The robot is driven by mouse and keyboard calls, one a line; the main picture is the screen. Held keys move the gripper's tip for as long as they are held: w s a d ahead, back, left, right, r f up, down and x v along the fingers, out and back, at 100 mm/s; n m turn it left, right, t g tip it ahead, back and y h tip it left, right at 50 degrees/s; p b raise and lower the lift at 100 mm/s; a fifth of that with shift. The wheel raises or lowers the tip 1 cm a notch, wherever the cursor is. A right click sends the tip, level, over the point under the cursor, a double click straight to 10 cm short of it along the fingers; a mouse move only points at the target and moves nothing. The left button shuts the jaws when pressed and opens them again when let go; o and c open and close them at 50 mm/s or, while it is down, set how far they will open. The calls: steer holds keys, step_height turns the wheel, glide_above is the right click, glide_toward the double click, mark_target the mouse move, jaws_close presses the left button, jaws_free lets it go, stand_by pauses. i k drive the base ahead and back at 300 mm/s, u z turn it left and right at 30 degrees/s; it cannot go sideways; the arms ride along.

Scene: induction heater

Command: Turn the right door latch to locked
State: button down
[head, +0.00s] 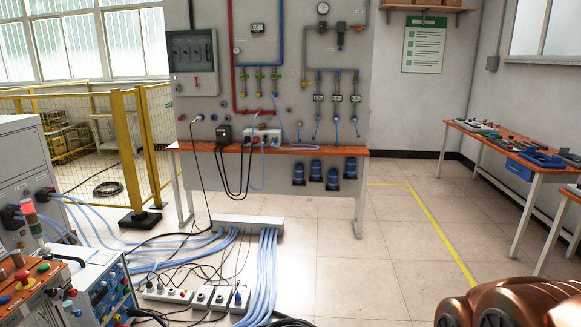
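I cannot make out the right door latch in the head view. A grey cabinet (22,160) stands at the left edge, only partly in frame, with black plugs and blue cables on it. No latch can be told on the part that shows. A copper-coloured link of my arm shows at the bottom right corner. My gripper is outside the picture.
A wall panel with an orange-topped bench (330,152) stands ahead. Blue cables (265,275) and power strips (165,294) cover the floor at left centre. A yellow fence (125,150) is behind. Tables (536,178) line the right. The right-centre floor is clear.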

mark_target(56, 297)
steer(key=u, duration=0.45)
steer(key=i, duration=1.2)
steer(key=u, duration=1.7)
steer(key=i, duration=0.8)
steer(key=u, duration=0.95)
steer(key=k, duration=0.45)
steer(key=u, duration=0.35)
steer(key=i, duration=0.5)
